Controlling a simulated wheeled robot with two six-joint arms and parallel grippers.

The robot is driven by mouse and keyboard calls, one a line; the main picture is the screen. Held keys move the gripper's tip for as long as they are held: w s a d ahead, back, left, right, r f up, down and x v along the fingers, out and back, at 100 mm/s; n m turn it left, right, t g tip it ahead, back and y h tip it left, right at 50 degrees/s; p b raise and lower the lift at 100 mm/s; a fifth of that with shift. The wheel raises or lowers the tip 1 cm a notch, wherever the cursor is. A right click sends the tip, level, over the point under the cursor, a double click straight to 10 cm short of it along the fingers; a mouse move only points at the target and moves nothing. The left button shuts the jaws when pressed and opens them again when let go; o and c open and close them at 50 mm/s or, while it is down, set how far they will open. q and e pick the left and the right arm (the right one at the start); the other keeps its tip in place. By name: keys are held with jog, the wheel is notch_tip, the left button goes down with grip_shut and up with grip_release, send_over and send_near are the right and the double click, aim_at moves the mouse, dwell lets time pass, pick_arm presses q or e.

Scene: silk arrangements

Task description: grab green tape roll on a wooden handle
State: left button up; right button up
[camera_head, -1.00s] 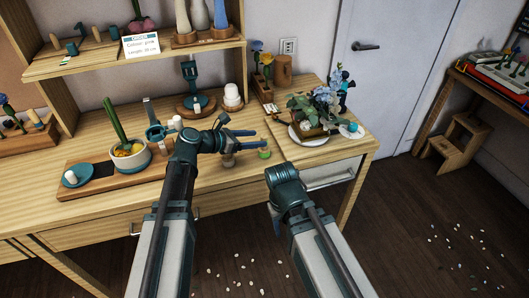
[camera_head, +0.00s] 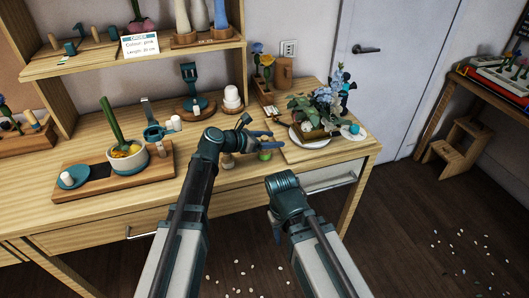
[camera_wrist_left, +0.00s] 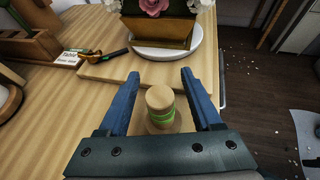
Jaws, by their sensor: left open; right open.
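The green tape roll (camera_wrist_left: 162,116) is wrapped around a pale wooden handle (camera_wrist_left: 159,97), which stands upright on the table. In the left wrist view the handle is between the two fingers of my left gripper (camera_wrist_left: 160,88), with a gap on each side. In the head view the green tape (camera_head: 265,155) shows just below the fingertips of my left gripper (camera_head: 268,141), which is open and empty. My right gripper (camera_head: 276,226) is low in front of the table, away from the handle; its fingers are mostly hidden.
A wooden board (camera_wrist_left: 110,70) with a potted flower arrangement (camera_head: 318,112) on a white plate lies just beyond the handle. A tray (camera_head: 75,198) with a bowl is to the left.

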pick_arm(q)
grip_shut()
dwell(0.4)
jog(key=shift+r+p, duration=0.8)
jog(key=shift+r, duration=0.05)
jog(key=shift+s+a+r+p, duration=0.1)
jog(key=shift+s+r+p, duration=0.05)
jog(key=shift+r+p, duration=0.5)
jog(key=shift+s+a+r+p, duration=0.1)
jog(key=shift+s+r+p, duration=0.05)
jog(key=shift+r+p, duration=0.45)
jog(key=s+a, duration=0.7)
jog(key=s, duration=0.6)
jog(key=shift+a+r+p, duration=0.4)
jog(key=shift+r+p, duration=0.05)
